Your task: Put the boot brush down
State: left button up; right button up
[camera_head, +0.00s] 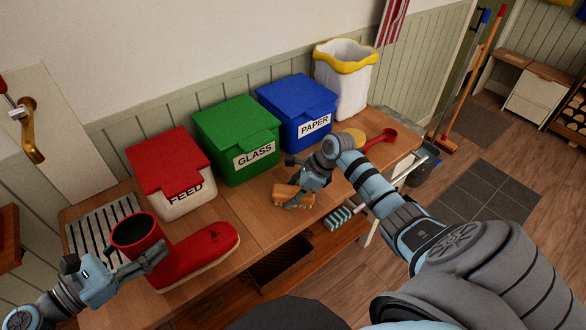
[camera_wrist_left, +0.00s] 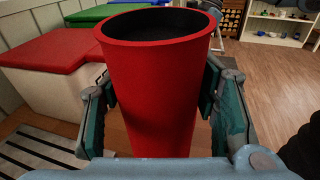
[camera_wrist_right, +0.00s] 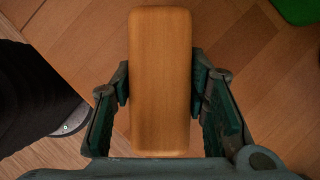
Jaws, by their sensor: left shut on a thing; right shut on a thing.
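The boot brush (camera_head: 292,196), a brown wooden block, is held low at the table's front edge, right of the boot. My right gripper (camera_head: 297,193) is shut on it, with one finger on each long side. In the right wrist view the brush (camera_wrist_right: 160,85) shows its flat wooden back; its underside is hidden. I cannot tell whether it touches the wood. A red boot (camera_head: 200,255) stands upright on the table, toe to the right. My left gripper (camera_head: 140,262) is shut on its shaft, which fills the left wrist view (camera_wrist_left: 158,90).
Red feed (camera_head: 170,165), green glass (camera_head: 235,135) and blue paper (camera_head: 295,108) bins line the back of the wooden table (camera_head: 262,222). A slatted tray (camera_head: 95,235) lies at left, a white bag (camera_head: 345,85) at far right. A red scoop (camera_head: 380,138) lies near the right end.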

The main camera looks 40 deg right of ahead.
jog(key=shift+f, duration=0.2)
jog(key=o, duration=1.1)
jog(key=v, duration=1.2)
jog(key=shift+r, duration=0.25)
jog(key=shift+o, duration=0.5)
